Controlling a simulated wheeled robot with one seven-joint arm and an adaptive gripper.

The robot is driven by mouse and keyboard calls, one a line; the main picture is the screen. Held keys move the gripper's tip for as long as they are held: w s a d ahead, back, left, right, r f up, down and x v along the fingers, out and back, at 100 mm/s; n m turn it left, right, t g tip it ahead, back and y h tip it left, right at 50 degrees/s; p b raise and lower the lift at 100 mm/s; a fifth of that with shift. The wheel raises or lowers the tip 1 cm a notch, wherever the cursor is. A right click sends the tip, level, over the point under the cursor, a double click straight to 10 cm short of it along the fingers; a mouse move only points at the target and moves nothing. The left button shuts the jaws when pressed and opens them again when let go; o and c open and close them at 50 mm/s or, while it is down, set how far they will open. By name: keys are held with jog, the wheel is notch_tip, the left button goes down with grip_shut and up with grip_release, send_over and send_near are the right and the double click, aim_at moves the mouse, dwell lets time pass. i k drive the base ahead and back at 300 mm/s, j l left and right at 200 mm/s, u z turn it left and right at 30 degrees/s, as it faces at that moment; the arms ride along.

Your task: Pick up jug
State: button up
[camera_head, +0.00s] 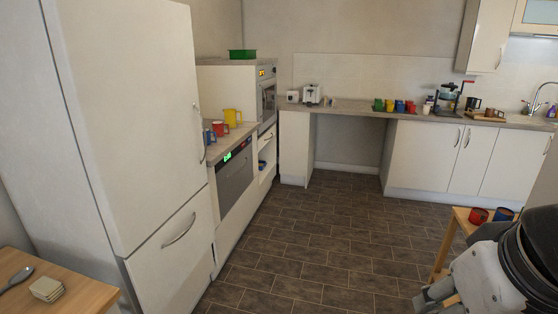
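A yellow vessel with a handle (231,117), which looks like the jug, stands upright on the left counter (224,141), beyond the fridge. Smaller red (218,129) and blue (209,136) mugs stand beside it, nearer to me. My gripper (432,298) is low at the bottom right, in front of a small wooden table and far from the yellow vessel. Its fingers are small and partly cut off by the frame, so I cannot tell whether they are open. I see nothing held in it.
A tall white fridge (130,120) fills the left. A wooden table (60,283) is at bottom left. Another wooden table (462,222) bears red and blue mugs at right. The tiled floor (320,240) between is clear. Several coloured mugs stand on the back counter (350,107).

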aim_at(230, 114)
jog(key=i, duration=1.95)
jog(key=i+u, duration=0.1)
jog(key=i, duration=0.55)
jog(key=i+l, duration=0.15)
jog(key=i, duration=0.5)
jog(key=i+u, duration=0.15)
jog(key=i, duration=0.5)
jog(key=i+l+u, duration=0.25)
jog(key=i, duration=0.25)
jog(key=i+l+u, duration=0.3)
jog(key=i, duration=0.2)
